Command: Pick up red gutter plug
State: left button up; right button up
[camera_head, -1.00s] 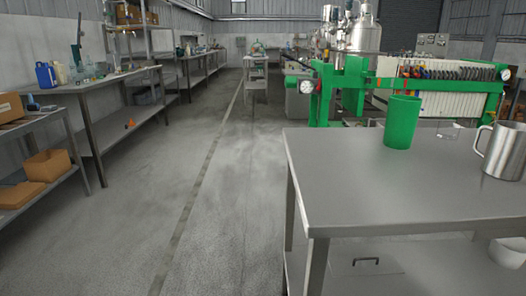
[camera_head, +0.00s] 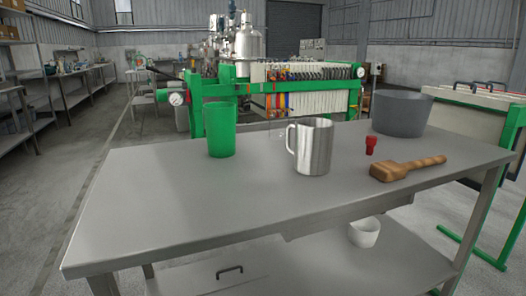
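The red gutter plug (camera_head: 371,145) stands on the grey table (camera_head: 160,205), toward its right side. It is a small red piece, wider at the top and narrower below. It is behind the wooden mallet (camera_head: 407,168), in front of the dark grey bucket (camera_head: 401,113), and to the right of the steel mug (camera_head: 311,147). Nothing covers it. Neither of my grippers shows in the head view.
A green cup (camera_head: 221,130) stands left of the mug. Clear tabletop lies in front and at the left. A white container (camera_head: 364,232) sits on the lower shelf. A green filter press (camera_head: 290,88) stands behind the table.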

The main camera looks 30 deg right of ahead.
aim_at(370, 140)
jog(key=k+l+z, duration=0.15)
jog(key=l, duration=0.4)
jog(key=k+l+z, duration=0.15)
jog(key=l, duration=0.4)
jog(key=l+z, duration=0.15)
jog(key=l, duration=0.4)
jog(key=k+l+z, duration=0.15)
jog(key=l, duration=0.45)
